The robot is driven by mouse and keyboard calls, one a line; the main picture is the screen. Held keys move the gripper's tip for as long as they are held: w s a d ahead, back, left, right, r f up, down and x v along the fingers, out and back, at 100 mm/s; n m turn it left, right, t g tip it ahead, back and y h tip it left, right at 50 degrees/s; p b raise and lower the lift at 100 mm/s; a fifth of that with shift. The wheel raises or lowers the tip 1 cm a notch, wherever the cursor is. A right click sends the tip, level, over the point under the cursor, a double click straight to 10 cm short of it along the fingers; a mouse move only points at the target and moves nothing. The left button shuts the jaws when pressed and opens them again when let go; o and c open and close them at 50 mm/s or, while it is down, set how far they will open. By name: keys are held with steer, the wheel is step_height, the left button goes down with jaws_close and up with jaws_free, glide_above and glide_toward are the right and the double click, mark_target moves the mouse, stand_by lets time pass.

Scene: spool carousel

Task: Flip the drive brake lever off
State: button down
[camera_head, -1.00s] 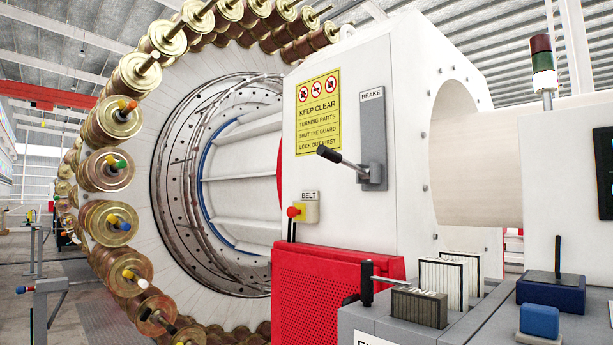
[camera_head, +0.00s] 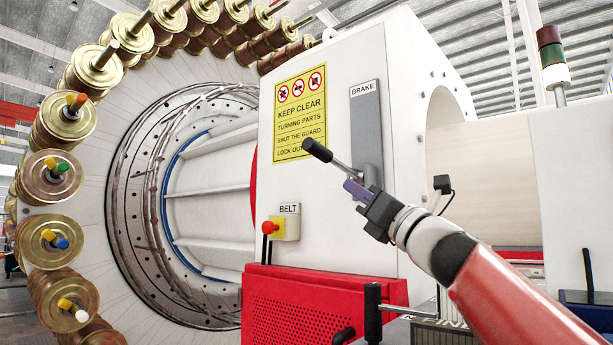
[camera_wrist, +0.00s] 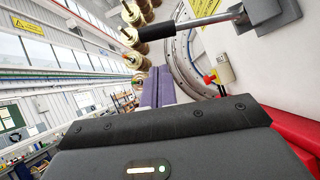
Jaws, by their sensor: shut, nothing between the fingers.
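The brake lever has a black grip (camera_head: 317,150) on a metal rod and juts up and left from a grey plate (camera_head: 366,130) labelled BRAKE on the white housing. In the wrist view the lever's rod (camera_wrist: 190,28) crosses the top, with its black grip at the left end. My gripper (camera_head: 350,186) is shut and empty, just below the lever in the head view. In the wrist view its purple fingers (camera_wrist: 157,86) are together below the rod. A gap shows between fingers and rod there; exact depth is unclear. The lever's pivot is partly hidden behind my gripper in the head view.
A red knob on a yellow BELT box (camera_head: 284,225) is below left on the housing. The large spool carousel (camera_head: 105,200) fills the left. A red perforated guard (camera_head: 290,315) is below. A small black-handled post (camera_head: 372,310) stands beneath my arm.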

mark_target(335, 163)
steer(key=shift+r, duration=0.1)
steer(key=p+x, duration=0.5)
steer(key=x, duration=0.5)
steer(key=shift+d, duration=0.1)
steer(key=shift+s+r, duration=0.1)
steer(key=shift+s, duration=0.05)
